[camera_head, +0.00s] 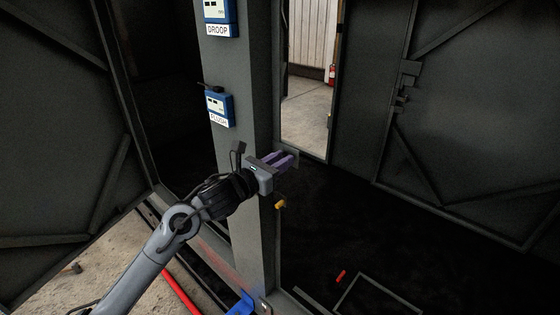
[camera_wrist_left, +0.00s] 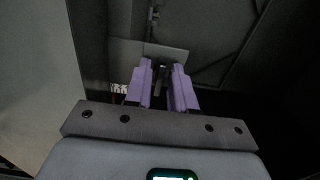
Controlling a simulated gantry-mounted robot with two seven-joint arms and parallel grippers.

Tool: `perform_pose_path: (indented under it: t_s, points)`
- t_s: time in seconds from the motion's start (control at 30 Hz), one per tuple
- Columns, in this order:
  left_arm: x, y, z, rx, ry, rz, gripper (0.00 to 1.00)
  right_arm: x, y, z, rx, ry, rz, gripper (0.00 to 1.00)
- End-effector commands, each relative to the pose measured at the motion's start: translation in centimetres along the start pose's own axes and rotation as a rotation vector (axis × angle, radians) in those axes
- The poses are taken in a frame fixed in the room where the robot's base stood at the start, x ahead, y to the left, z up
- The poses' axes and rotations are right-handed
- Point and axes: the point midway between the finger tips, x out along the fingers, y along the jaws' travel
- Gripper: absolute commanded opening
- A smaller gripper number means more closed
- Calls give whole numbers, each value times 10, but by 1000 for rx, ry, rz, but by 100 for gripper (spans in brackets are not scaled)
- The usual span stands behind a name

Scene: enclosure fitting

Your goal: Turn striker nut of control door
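My left gripper (camera_head: 284,160) reaches in from the left with its purple fingers at a grey plate (camera_head: 291,154) on the edge of the post (camera_head: 250,125). In the left wrist view the fingers (camera_wrist_left: 163,82) stand apart with a dark gap between them. The plate (camera_wrist_left: 170,60) lies just beyond the fingertips there. A small dark part shows in the gap, but I cannot tell whether it is the striker nut or whether the fingers touch it. The control door cannot be told for sure among the dark door panels. My right gripper is not in view.
Blue boxes labelled DROOP (camera_head: 217,14) and FLUSH (camera_head: 219,108) are on the post. A yellow part (camera_head: 280,204) sticks out below the gripper. Dark panels stand at left (camera_head: 60,130) and right (camera_head: 480,110). A red piece (camera_head: 340,276) lies on the dark floor.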

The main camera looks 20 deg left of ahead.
Motion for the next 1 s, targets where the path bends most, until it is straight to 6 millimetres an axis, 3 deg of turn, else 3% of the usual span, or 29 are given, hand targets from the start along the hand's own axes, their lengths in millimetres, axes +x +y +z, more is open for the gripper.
perform_pose_path:
  t_s: [0.03, 0.13, 0.57, 1.0]
  points:
    - [0, 0, 0, 0, 0, 0, 16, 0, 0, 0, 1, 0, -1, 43]
    - [0, 0, 0, 0, 0, 0, 0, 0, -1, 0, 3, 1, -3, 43]
    - [0, 0, 0, -42, 0, 0, 0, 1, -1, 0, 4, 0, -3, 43]
    - [0, 2, 0, -356, 0, 1, 0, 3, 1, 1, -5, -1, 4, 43]
